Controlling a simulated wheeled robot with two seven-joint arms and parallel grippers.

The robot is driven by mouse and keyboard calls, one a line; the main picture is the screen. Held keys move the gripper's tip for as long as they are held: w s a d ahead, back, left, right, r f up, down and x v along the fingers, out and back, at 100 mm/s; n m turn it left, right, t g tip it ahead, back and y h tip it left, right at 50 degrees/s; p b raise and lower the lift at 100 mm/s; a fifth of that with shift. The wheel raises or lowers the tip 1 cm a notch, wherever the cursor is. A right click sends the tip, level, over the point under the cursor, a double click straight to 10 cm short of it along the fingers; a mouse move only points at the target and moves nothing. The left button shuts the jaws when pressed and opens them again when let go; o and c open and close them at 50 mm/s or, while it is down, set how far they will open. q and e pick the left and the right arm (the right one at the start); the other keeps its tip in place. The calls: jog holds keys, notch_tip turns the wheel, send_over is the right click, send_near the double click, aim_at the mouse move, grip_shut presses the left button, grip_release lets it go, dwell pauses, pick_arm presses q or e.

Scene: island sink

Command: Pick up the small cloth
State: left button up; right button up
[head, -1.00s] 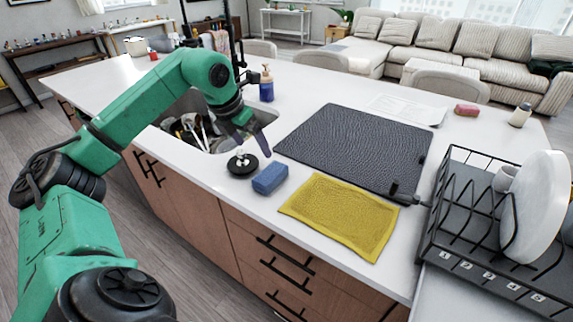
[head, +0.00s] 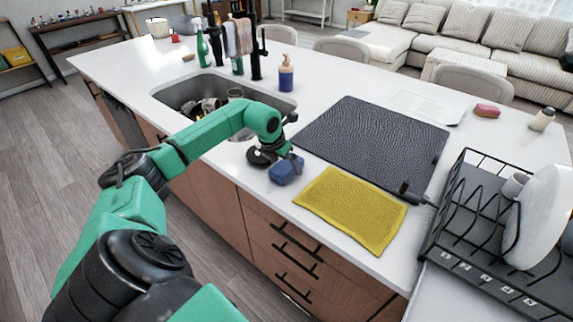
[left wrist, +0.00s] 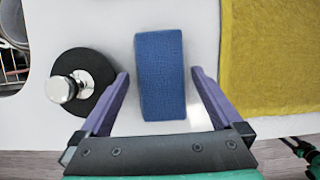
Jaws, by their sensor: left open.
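A small blue block-shaped piece with a woven, cloth-like surface (head: 284,172) lies on the white counter near its front edge. My left gripper (left wrist: 160,76) is open above it. In the left wrist view the blue piece (left wrist: 160,95) sits between the two purple fingers, with a gap on each side. No contact shows. A flat yellow cloth (head: 352,208) lies to the right of the blue piece; it also shows in the left wrist view (left wrist: 270,55).
A black round stopper with a metal knob (left wrist: 82,85) lies left of the blue piece, close to the left finger. The sink (head: 175,92) is further left. A dark mat (head: 375,140) lies behind the yellow cloth. A black dish rack (head: 462,215) stands at right.

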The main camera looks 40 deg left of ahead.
aim_at(286, 164)
pick_arm(q)
jog(key=c, duration=1.3)
pick_arm(e)
jog(key=shift+s+a, duration=0.1)
jog(key=shift+s, duration=0.15)
pick_arm(q)
jog(key=shift+w+r, duration=0.1)
jog(key=shift+r, duration=0.45)
notch_tip(286, 164, up, 7)
jog(key=shift+f+b, duration=0.1)
jog(key=shift+b, duration=0.9)
notch_tip(286, 164, up, 12)
pick_arm(e)
jog(key=shift+f, duration=0.85)
